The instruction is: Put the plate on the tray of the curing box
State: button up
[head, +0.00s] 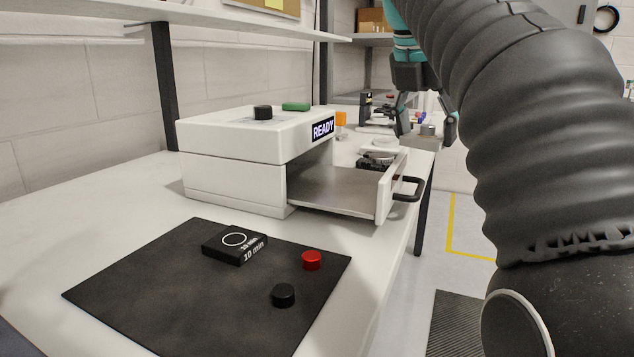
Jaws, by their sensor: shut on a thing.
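The curing box (235,150) is a white box on the bench with a lit READY display. Its tray (335,187) is pulled out to the right, with a black handle (409,189) on its white front; its visible floor is bare. My gripper (426,129) is up and beyond the tray, right of centre. Its fingers are closed on a small grey plate (420,143) with a round knob on top. The plate is held in the air, apart from the tray. My arm hides part of the right side.
A dark mat (180,285) in front holds a black "10 min" block (234,244), a red cap (312,260) and a black cap (283,295). Behind the tray stands a round metal item on a black base (376,161). A shelf (220,15) overhangs the bench's back.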

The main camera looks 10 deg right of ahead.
jog(key=s+a+r+n+t, duration=0.1)
jog(key=s+a+r+n, duration=0.1)
jog(key=a+n, duration=0.15)
jog(key=b, duration=0.2)
send_over(338, 189)
jog(key=s, duration=0.1)
jog(key=shift+y, duration=0.4)
jog(key=f, duration=0.6)
jog(key=shift+s+a+f, duration=0.1)
jog(key=shift+a+f, duration=0.15)
jog(key=shift+a, duration=0.15)
jog(key=shift+f+b, duration=0.55)
jog(key=shift+f, duration=1.45)
jog(key=shift+f, duration=0.15)
jog(key=o, duration=1.1)
